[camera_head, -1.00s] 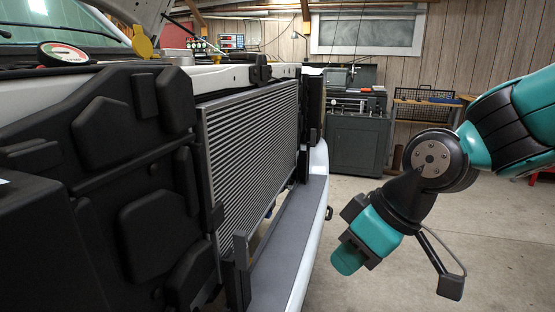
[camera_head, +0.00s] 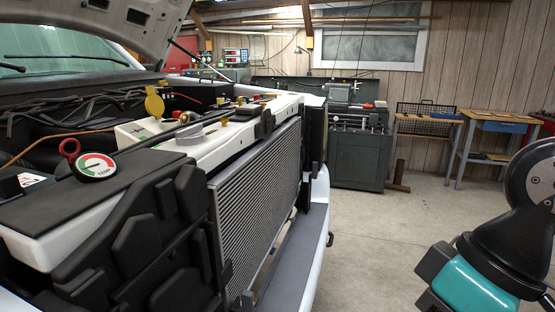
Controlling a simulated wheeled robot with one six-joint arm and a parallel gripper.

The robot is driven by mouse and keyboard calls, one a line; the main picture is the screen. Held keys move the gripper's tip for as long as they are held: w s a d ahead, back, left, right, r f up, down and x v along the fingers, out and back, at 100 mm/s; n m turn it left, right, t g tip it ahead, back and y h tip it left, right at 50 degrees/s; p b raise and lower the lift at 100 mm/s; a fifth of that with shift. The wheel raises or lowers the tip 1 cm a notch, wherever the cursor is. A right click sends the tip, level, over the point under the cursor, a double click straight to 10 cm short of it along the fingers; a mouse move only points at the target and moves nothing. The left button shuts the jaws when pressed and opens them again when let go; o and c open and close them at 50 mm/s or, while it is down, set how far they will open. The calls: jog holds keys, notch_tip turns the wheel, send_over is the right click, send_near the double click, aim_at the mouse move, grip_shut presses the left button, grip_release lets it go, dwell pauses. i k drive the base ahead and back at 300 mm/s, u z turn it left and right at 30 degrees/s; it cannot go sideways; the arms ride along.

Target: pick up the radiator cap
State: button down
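A round grey cap-like knob (camera_head: 190,133) sits on the white top panel behind the radiator (camera_head: 258,185); it may be the radiator cap, but I cannot tell for sure. A yellow cap (camera_head: 154,103) stands upright further back. My gripper (camera_head: 455,285) is at the lower right, over the floor and well apart from the truck. Its lower part is cut off by the frame edge, so I cannot see whether its fingers are open.
A round TEMP gauge (camera_head: 96,167) with a red ring lies at the near left. The raised hood (camera_head: 105,25) hangs above the engine bay. A grey cabinet bench (camera_head: 358,158) stands at the back. The floor (camera_head: 385,225) between truck and arm is clear.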

aim_at(191, 135)
jog(key=z, duration=1.55)
jog(key=k, duration=1.4)
jog(key=u, duration=1.95)
